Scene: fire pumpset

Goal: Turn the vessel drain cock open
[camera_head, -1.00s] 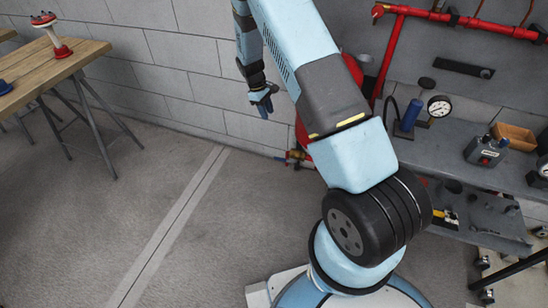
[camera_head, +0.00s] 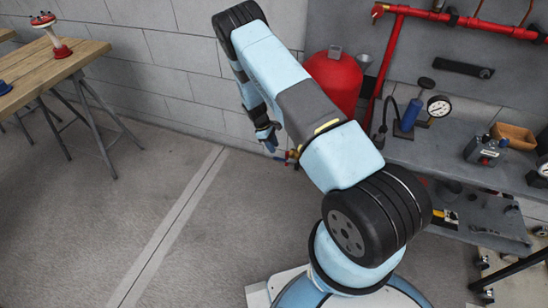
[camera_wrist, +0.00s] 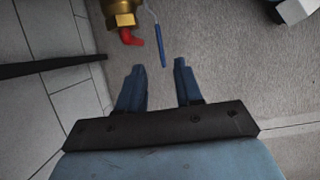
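The red vessel (camera_head: 335,82) stands against the wall, partly hidden behind my arm. Its drain cock (camera_head: 292,155) is low beside it, small in the head view and partly covered by my arm. In the wrist view the drain cock has a brass body (camera_wrist: 121,14), a red outlet and a blue lever (camera_wrist: 160,45) pointing down the picture. My gripper (camera_wrist: 158,66) is open and empty, its two blue fingers apart. The lever's free end appears in line with the gap between the fingertips; its depth is unclear. In the head view my gripper (camera_head: 270,138) is just left of the cock.
A grey bench (camera_head: 450,150) with a pressure gauge (camera_head: 438,106) and other items stands at right. A wooden table (camera_head: 45,75) is at far left. The floor between is clear.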

